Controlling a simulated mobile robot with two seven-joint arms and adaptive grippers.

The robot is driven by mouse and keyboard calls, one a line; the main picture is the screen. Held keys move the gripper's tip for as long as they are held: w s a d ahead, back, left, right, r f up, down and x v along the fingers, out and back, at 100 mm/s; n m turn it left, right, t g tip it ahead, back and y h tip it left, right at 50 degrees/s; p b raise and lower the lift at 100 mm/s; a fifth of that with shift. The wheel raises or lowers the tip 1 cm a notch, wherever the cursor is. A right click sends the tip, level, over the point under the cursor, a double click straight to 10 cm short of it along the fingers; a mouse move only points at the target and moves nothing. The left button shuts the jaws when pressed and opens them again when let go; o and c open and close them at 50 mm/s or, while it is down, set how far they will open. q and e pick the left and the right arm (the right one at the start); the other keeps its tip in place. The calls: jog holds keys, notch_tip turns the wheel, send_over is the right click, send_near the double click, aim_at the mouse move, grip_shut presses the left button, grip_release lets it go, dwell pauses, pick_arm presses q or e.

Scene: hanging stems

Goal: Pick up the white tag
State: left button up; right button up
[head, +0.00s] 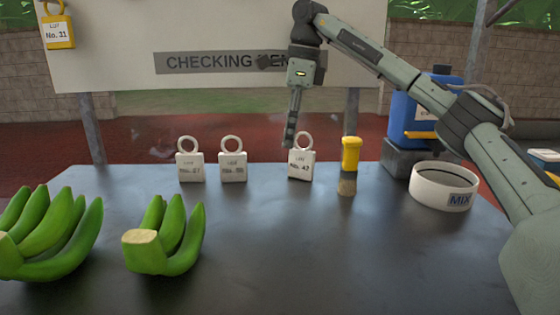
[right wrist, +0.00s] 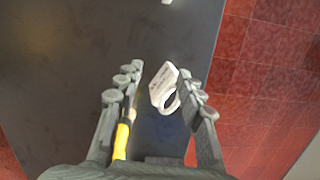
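Three white tags with ring tops stand upright in a row at the table's far side: the left one (head: 190,166), the middle one (head: 232,166) and the right one (head: 300,165). My right gripper (head: 291,138) points down at the right tag and hides part of its ring. In the right wrist view my right gripper (right wrist: 160,88) is open, with that white tag (right wrist: 165,84) between its fingers, nearer the right finger. I cannot tell whether they touch. My left gripper is not in view.
A yellow-handled brush (head: 350,160) stands right of the right tag; in the wrist view its handle (right wrist: 122,138) is close to the left finger. A white MIX bowl (head: 430,190), a blue container (head: 405,118) and green bananas (head: 180,245) are also there. The front middle of the table is clear.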

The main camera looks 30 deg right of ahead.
aim_at(302, 155)
jog(key=f, duration=0.8)
jog(key=shift+a, duration=0.4)
jog(key=shift+a+r, duration=0.1)
jog(key=shift+r, duration=0.15)
grip_shut()
jog(key=c, duration=0.8)
grip_release()
jog(key=o, duration=0.8)
jog(key=shift+r, duration=0.1)
